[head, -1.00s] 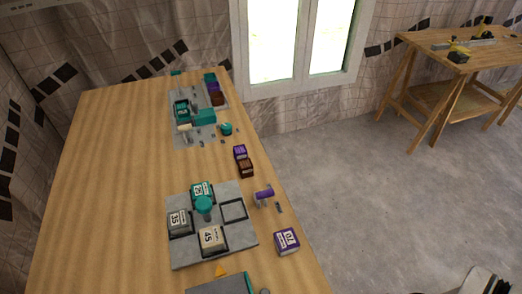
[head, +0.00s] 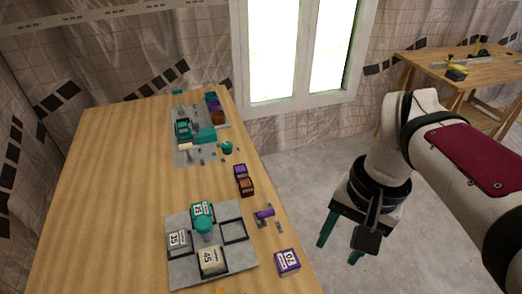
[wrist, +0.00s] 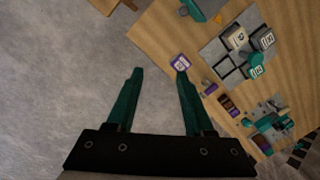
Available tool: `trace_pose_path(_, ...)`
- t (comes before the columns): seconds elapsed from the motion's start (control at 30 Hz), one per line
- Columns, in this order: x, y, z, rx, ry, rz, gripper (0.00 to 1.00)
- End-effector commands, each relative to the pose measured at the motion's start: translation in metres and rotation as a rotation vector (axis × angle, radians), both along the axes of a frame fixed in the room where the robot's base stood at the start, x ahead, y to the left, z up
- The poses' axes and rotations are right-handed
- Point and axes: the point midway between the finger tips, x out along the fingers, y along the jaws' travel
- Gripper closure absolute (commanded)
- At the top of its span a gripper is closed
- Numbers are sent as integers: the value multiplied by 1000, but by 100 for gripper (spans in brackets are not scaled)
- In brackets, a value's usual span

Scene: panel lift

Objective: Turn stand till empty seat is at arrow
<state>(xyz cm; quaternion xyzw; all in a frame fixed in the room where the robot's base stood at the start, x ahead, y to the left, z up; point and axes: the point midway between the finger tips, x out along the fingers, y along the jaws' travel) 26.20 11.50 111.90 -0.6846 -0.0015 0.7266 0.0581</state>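The grey square stand (head: 242,256) lies on the table with a teal knob (head: 203,225) at its middle. Three seats hold numbered blocks: a teal block (head: 201,208) at the back, a grey block (head: 177,240) at left and a cream block (head: 209,262) at the front. The empty seat (head: 233,230) is at the right. The orange arrow (head: 220,291) is in front of the stand, mostly cut off in the head view; it also shows in the wrist view (wrist: 218,18). My gripper (head: 341,246) is open and empty, off the table's right side, apart from the stand.
A purple numbered block (head: 287,261) and a small purple roller piece (head: 265,213) lie right of the stand. Purple and brown blocks (head: 243,180) stand behind it. Another fixture (head: 195,150) with parts fills the table's far end. The table's left side is clear.

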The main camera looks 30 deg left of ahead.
Motion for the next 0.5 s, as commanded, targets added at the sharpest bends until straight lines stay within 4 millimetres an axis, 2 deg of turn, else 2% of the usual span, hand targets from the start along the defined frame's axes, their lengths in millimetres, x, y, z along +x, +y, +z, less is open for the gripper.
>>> trace_pose_path(0.03, 30, 44, 4, -15, -2, 114, 37)
trace_pose_path(0.07, 45, 72, 4, -24, -8, 183, 32)
trace_pose_path(0.1, 59, 113, 3, -35, -17, 268, 24)
trace_pose_path(0.13, 66, 143, -1, -42, -25, 329, 19)
trace_pose_path(0.17, 69, 172, -6, -47, -31, 385, 15)
trace_pose_path(0.2, 69, 209, -15, -53, -42, 454, 15)
trace_pose_path(0.3, 54, 278, -36, -64, -62, 582, 15)
trace_pose_path(0.4, 40, 313, -50, -65, -76, 651, 15)
trace_pose_path(0.5, 34, 324, -59, -67, -80, 672, 15)
